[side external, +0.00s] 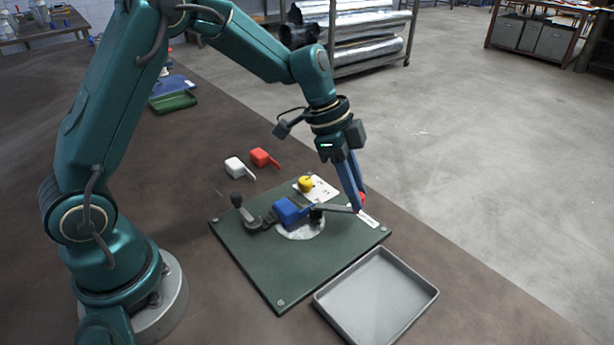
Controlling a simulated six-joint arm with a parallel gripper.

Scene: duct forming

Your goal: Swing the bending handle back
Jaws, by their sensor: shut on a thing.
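The bending handle (335,208) is a grey bar reaching right from the bending tool on the green base plate (262,262). Its far end has a red tip, partly hidden behind my fingers. My gripper (358,203) points down with its blue fingers shut on the handle near that end. A blue block (288,211) sits on the tool over a pale round disc (301,231). A dark clamp with a black knob (237,200) stands at the plate's left side.
A yellow knob (305,184) sits by a white card (321,188) at the plate's back edge. A white piece (237,167) and a red piece (263,157) lie behind the plate. An empty grey tray (377,297) lies close at the front right.

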